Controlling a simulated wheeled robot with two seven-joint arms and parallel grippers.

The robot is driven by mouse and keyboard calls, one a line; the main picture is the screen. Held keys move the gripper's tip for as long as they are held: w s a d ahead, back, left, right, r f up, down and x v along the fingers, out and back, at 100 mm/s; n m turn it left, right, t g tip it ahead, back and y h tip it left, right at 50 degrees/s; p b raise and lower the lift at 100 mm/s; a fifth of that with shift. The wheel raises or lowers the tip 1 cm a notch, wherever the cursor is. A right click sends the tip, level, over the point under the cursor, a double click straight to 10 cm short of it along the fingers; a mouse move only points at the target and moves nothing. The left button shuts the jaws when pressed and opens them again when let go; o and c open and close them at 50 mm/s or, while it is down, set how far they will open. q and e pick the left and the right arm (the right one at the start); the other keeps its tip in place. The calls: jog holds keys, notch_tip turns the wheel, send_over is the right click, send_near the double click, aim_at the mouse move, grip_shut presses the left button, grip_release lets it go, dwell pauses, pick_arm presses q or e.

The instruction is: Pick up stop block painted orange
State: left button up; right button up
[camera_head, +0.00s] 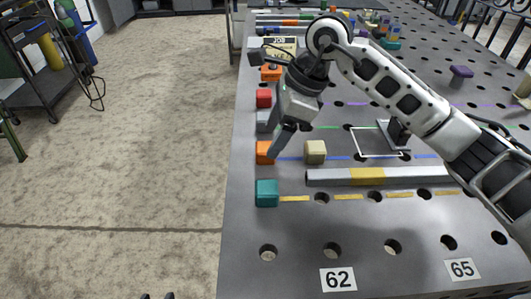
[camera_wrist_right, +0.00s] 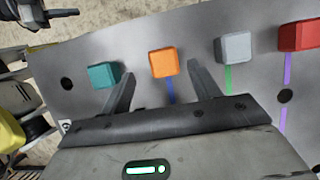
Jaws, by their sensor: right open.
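In the right wrist view the orange block (camera_wrist_right: 163,63) shows between the two fingertips, with a gap on each side. My right gripper (camera_head: 282,145) is open, empty and pointing down at this block; its fingers also show in the wrist view (camera_wrist_right: 160,76). I cannot tell its exact height over the block. Only the dark, separated fingertips of my left gripper (camera_head: 157,296) show at the bottom edge, off the table.
A teal block (camera_head: 267,193) is nearer; grey (camera_head: 263,120) and red (camera_head: 264,98) blocks are farther along the edge. A beige block (camera_head: 315,152) stands to the right, behind a grey bar with a yellow band (camera_head: 368,177). Another orange block (camera_head: 271,73) is farther back.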

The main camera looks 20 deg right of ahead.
aim_at(266, 146)
jog(key=x, duration=0.5)
jog(key=shift+w+f+p, duration=0.1)
jog(key=shift+w+p, duration=0.15)
jog(key=shift+p, duration=0.05)
jog(key=c, duration=1.2)
jog(key=shift+c, duration=0.2)
jog(key=shift+d, duration=0.1)
